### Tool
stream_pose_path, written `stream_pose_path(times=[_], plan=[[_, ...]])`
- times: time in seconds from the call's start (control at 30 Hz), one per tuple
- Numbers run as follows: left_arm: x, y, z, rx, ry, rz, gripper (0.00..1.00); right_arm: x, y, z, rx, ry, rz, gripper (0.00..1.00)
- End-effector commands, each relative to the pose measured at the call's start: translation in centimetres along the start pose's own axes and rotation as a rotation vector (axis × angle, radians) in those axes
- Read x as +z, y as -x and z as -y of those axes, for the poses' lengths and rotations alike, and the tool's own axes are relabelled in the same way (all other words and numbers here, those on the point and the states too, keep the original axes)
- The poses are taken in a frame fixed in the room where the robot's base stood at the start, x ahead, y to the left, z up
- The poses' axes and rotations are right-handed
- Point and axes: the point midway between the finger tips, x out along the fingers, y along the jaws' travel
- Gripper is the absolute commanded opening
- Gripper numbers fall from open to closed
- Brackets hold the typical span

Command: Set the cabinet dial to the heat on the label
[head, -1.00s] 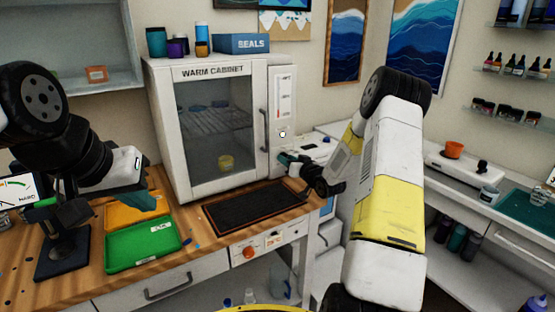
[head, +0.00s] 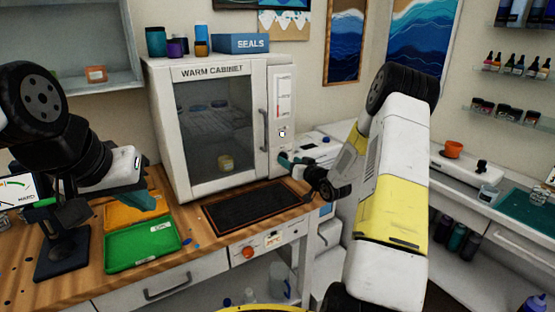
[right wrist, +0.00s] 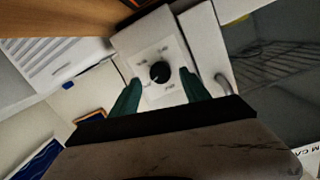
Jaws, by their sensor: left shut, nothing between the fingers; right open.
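The warm cabinet (head: 213,71) stands on the bench, door closed, its inside dark. Its dial is a round black knob (right wrist: 159,72) on a white plate with small printed marks, seen in the right wrist view. Where the knob points is too small to tell. My right gripper (right wrist: 160,78) is open, with teal fingers on either side of the knob and visible gaps. In the head view my right gripper (head: 286,160) is at the cabinet's lower right front and hides the dial. My left gripper (head: 150,205) is shut and empty over the trays. I cannot identify the heat label.
A green tray (head: 140,260) and an orange tray (head: 122,214) lie left of a black mat (head: 255,208) on the bench. A yellowish cup (head: 226,163) is inside the cabinet. A blue SEALS box (head: 240,43) sits on top.

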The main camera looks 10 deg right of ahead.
Motion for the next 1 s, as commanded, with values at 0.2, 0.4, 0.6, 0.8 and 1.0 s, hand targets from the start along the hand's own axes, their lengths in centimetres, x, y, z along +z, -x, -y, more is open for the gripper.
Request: stream_pose_path(times=[0.2, 0.4, 0.6, 0.8, 1.0], plan=[[0.0, 0.0, 0.0, 0.000, 0.000, 0.000, 0.00, 0.0, 3.8, -0.1, 0.002, -0.001, 0.002, 0.55], [0.0, 0.0, 0.0, 0.000, 0.000, 0.000, 0.00, 0.0, 5.3, 0.0, 0.001, 0.000, 0.000, 0.55], [0.0, 0.0, 0.0, 0.000, 0.000, 0.000, 0.00, 0.0, 5.4, 0.0, 0.000, 0.000, 0.000, 0.55], [0.0, 0.0, 0.0, 0.000, 0.000, 0.000, 0.00, -0.6, 5.4, 0.3, 0.009, 0.018, 0.018, 0.55], [0.0, 0.0, 0.0, 0.000, 0.000, 0.000, 0.00, -4.6, 6.3, 2.2, 0.099, 0.120, 0.158, 0.55]])
